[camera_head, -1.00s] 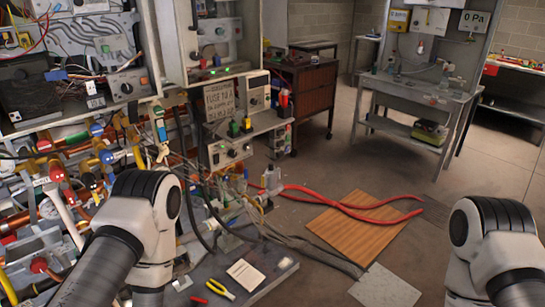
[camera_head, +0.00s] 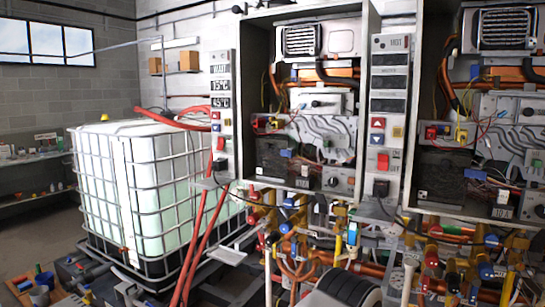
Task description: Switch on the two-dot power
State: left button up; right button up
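Two open heater cabinets hang side by side. The left heater (camera_head: 312,95) has a narrow control panel (camera_head: 222,115) on its left, with lit readouts that seem to show 35°C and 45°C. That panel has a red switch (camera_head: 220,144) and a black switch (camera_head: 220,165) low down. The right heater (camera_head: 485,110) has a similar panel (camera_head: 390,95), whose lower readouts look dark. I cannot make out dot marks on either panel. Neither gripper is in view.
A black and white arm link of mine shows at the bottom centre. Pipes and coloured valves (camera_head: 440,260) crowd the space below the heaters. A caged white tank (camera_head: 150,190) stands at left, with red hoses (camera_head: 200,240) beside it. A shelf (camera_head: 35,175) is at far left.

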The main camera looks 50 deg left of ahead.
aim_at(383, 159)
jog(key=u, duration=0.85)
